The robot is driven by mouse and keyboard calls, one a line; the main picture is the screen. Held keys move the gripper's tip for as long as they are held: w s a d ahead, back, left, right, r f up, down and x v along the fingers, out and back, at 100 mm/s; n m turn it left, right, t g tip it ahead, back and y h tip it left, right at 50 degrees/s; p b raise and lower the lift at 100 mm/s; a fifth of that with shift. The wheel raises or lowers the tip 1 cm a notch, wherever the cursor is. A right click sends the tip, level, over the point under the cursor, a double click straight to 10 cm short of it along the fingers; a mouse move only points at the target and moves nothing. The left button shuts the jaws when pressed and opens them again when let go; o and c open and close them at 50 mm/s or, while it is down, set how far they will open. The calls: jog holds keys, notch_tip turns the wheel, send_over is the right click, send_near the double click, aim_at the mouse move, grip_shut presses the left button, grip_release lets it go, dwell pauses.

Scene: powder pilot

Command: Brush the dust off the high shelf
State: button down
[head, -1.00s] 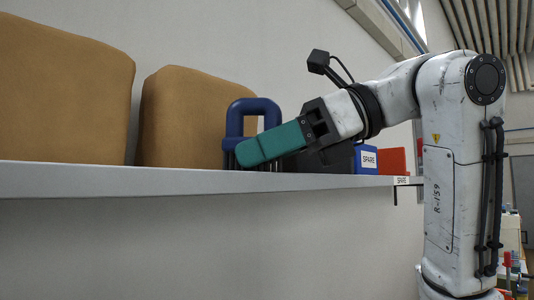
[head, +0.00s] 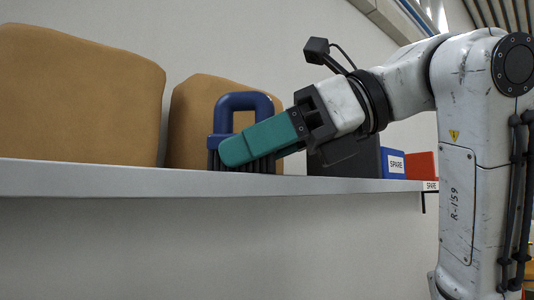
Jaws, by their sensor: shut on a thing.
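My gripper (head: 232,154), with long teal fingers, reaches left over the high shelf (head: 150,181) and is shut on a blue brush. The brush (head: 243,101) has a dark blue loop handle standing up above the fingers and dark bristles (head: 268,166) pointing down. The near finger hides much of the brush's middle. The bristle ends are low at the shelf's front edge, and I cannot tell if they touch its top. The shelf is seen from near its edge, so its top surface and any dust are hidden.
A large tan padded block (head: 75,95) stands on the left of the shelf. A second one (head: 188,118) stands behind the brush.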

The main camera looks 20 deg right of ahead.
aim_at(210, 147)
jog(key=shift+s+a+f+b, duration=0.1)
jog(key=shift+s+a+b, duration=0.2)
jog(key=shift+a, duration=0.95)
jog(key=shift+s+a+f+b, duration=0.1)
jog(key=shift+s+a, duration=0.3)
jog(key=shift+a, duration=0.8)
jog(key=shift+s+a+r, duration=0.1)
jog(key=shift+s+a, duration=0.15)
jog(key=shift+a, duration=0.6)
jog(key=shift+s+a+r, duration=0.1)
jog(key=shift+s+a, duration=0.15)
jog(key=shift+a, duration=0.6)
jog(key=shift+s+a, duration=0.25)
jog(key=shift+a, duration=0.6)
jog(key=shift+a, duration=0.15)
jog(key=shift+s+a+f, duration=0.1)
jog(key=shift+s+a, duration=0.15)
jog(key=shift+a, duration=0.5)
jog(key=shift+s+a+f, duration=0.1)
jog(key=shift+s+a, duration=0.1)
jog(key=shift+a, duration=0.5)
jog(key=shift+s+a+r+p, duration=0.1)
jog(key=shift+s+a+p, duration=0.15)
jog(key=shift+a, duration=0.55)
jog(key=shift+s+a+p, duration=0.15)
jog(key=shift+s+a, duration=0.05)
jog(key=shift+a, duration=0.55)
jog(key=shift+r, duration=0.1)
